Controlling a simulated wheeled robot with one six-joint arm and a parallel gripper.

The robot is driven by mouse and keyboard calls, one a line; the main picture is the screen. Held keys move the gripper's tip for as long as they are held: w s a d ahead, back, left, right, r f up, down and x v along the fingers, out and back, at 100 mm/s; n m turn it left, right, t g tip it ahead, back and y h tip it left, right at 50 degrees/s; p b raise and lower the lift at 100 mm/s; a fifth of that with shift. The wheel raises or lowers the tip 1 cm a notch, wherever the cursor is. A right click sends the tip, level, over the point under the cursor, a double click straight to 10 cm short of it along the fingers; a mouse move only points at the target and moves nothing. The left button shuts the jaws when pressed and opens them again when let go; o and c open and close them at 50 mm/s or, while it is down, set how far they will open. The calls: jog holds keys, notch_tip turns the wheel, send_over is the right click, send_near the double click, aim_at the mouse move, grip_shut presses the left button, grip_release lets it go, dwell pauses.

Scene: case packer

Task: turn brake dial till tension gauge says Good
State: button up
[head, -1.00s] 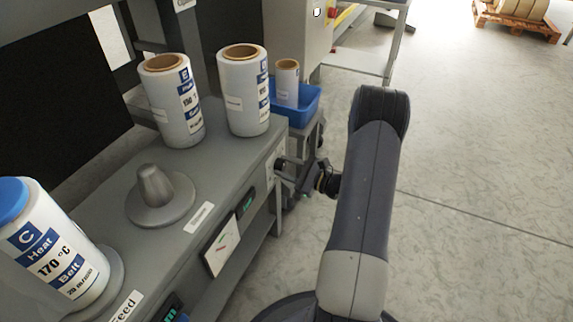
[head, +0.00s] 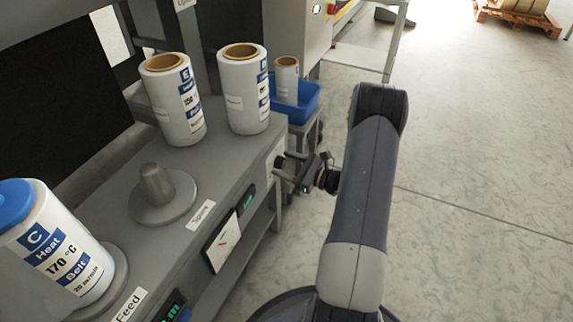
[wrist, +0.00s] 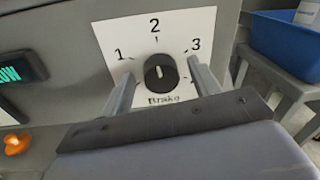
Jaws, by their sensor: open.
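The brake dial (wrist: 160,73) is a black round knob on a white plate (wrist: 185,30) marked 1, 2, 3 and "Brake". Its light pointer line stands nearly upright, about toward the 2. My gripper (wrist: 161,72) is open, with one finger on each side of the dial. A gap shows between each finger and the knob, and I cannot tell any contact. A lit display (wrist: 22,67), cut by the left edge in the wrist view, reads "LOW". In the head view my gripper (head: 282,168) is at the end of the grey bench; the dial cannot be made out there.
An orange knob (wrist: 15,144) is at the lower left in the wrist view. A blue bin (head: 305,98) on a small stand is just beyond the bench end. Film rolls (head: 243,95) stand on the bench. Open floor (head: 470,190) lies to the right.

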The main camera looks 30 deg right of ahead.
jog(key=p+v, duration=0.2)
jog(key=v, duration=0.9)
jog(key=shift+w, duration=0.1)
jog(key=b+x, duration=0.2)
jog(key=x, duration=0.8)
jog(key=shift+w+a, duration=0.25)
jog(key=shift+a, duration=0.05)
jog(key=shift+w+f, duration=0.1)
jog(key=shift+n, duration=0.4)
